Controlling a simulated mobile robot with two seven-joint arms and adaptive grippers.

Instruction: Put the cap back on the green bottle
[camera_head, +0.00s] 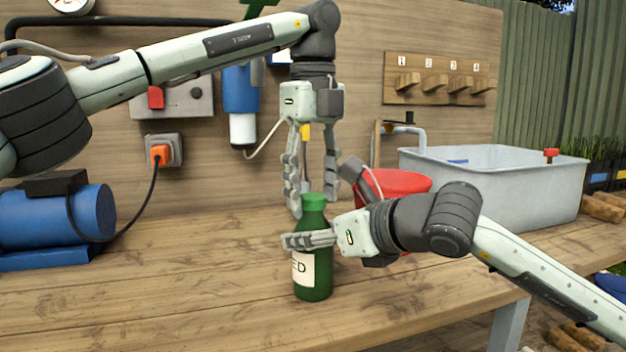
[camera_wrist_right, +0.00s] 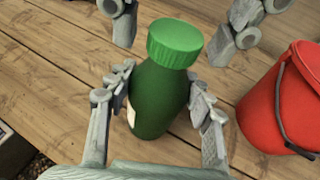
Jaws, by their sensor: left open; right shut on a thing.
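The green bottle (camera_head: 314,282) stands upright on the wooden bench and has a pale label. The green ribbed cap (camera_head: 314,198) sits on top of its neck; whether it is screwed tight cannot be told. My right gripper (camera_head: 308,240) is shut around the bottle's body, one finger on each side in the right wrist view (camera_wrist_right: 160,95). My left gripper (camera_head: 314,190) points down from above, open, with its fingers apart on either side of the cap. In the right wrist view the cap (camera_wrist_right: 175,42) shows clear space to both left fingers.
A red bucket (camera_head: 395,184) stands close behind my right gripper. A grey metal trough (camera_head: 500,190) is at the back right. A blue motor (camera_head: 70,220) with a cable is at the left. The bench front (camera_head: 180,300) is clear.

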